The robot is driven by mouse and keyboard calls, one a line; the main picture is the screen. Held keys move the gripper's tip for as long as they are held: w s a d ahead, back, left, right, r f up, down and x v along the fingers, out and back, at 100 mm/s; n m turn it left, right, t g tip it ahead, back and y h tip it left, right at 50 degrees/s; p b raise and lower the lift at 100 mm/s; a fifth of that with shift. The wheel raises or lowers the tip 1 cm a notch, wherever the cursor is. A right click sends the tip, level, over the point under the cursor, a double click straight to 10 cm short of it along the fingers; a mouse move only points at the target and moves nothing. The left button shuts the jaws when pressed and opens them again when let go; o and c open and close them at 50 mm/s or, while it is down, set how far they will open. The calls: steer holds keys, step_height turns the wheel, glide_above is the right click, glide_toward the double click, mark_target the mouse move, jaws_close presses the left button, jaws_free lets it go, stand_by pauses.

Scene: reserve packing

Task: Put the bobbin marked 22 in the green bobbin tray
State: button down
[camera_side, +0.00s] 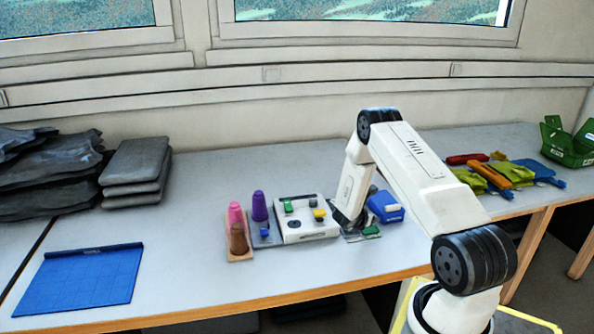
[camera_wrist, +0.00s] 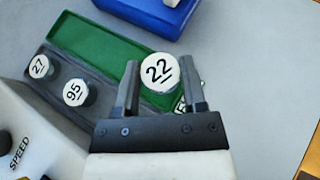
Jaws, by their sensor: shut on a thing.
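The bobbin marked 22 (camera_wrist: 159,70) has a round white top and sits between the fingers of my gripper (camera_wrist: 161,80), which is shut on it. It is over the right end of the green bobbin tray (camera_wrist: 100,48) in the wrist view; whether it touches the tray I cannot tell. The green tray also shows at the foot of my arm in the side view (camera_side: 371,231). Bobbins marked 27 (camera_wrist: 39,66) and 95 (camera_wrist: 76,92) stand in the dark grey strip (camera_wrist: 58,76) along the green. In the side view my arm hides the held bobbin.
A white control box (camera_side: 306,222) with coloured knobs stands left of my gripper. A blue box (camera_side: 385,206) is close behind the tray. Cone spools (camera_side: 237,238) stand further left, near a blue mat (camera_side: 80,276). Gloves and tools (camera_side: 495,175) lie at right.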

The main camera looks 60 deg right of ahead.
mark_target(368, 231)
steer(key=shift+d+f, duration=0.1)
steer(key=shift+f, duration=1.6)
steer(key=shift+f, duration=0.1)
steer(key=shift+c, duration=0.8)
jaws_free()
steer(key=shift+f, duration=0.1)
steer(key=shift+w+a+r, duration=0.15)
steer(key=shift+a+r, duration=0.3)
steer(key=shift+a, duration=0.05)
steer(key=v, duration=1.1)
